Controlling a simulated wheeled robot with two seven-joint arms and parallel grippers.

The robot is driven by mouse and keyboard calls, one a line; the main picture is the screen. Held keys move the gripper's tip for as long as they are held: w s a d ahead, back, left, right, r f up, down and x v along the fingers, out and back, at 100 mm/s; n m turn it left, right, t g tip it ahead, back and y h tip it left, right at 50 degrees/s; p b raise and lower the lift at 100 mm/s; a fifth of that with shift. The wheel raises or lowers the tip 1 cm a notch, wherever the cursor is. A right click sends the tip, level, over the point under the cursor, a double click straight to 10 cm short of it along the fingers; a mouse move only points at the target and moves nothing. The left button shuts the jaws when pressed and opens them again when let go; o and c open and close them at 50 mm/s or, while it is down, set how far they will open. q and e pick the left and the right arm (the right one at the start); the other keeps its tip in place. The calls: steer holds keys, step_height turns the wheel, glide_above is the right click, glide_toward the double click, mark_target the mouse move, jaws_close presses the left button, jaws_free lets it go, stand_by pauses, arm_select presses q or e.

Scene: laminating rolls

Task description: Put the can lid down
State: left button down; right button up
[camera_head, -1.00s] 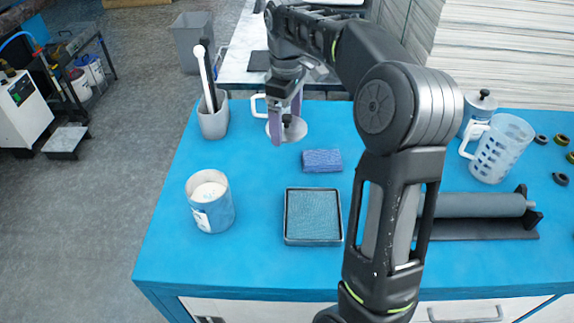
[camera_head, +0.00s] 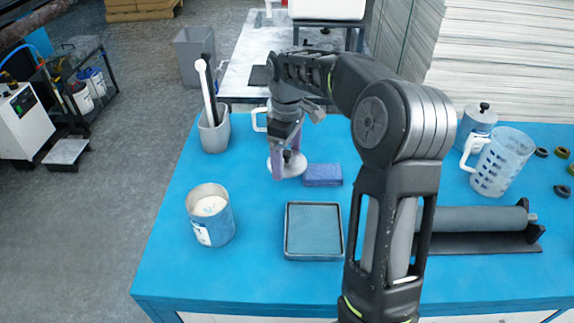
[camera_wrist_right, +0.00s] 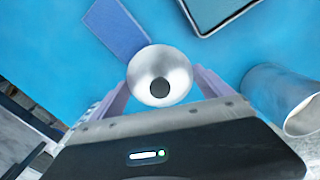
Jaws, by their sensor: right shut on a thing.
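The can lid (camera_head: 287,167) is a round pale metal disc with a dark knob. My right gripper (camera_head: 287,155) is shut on its knob, just left of the blue sponge. In the right wrist view the lid (camera_wrist_right: 160,65) sits between the two purple fingers, knob towards me. It is low over the blue table; I cannot tell if it touches. The open can (camera_head: 212,222), with pale contents, stands at the left front of the table, apart from the lid. My left gripper is not in view.
The blue sponge (camera_head: 323,175) lies right of the lid, and a square tray (camera_head: 289,252) is in front of it. A grey holder (camera_head: 215,135) with brushes stands at the back left.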

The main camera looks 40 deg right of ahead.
mark_target(287, 161)
step_height(287, 161, down, 3)
steer(key=shift+f, duration=0.1)
steer(key=shift+f, duration=0.15)
steer(key=shift+f, duration=0.4)
steer(key=o, duration=1.1)
steer(key=shift+r, duration=0.1)
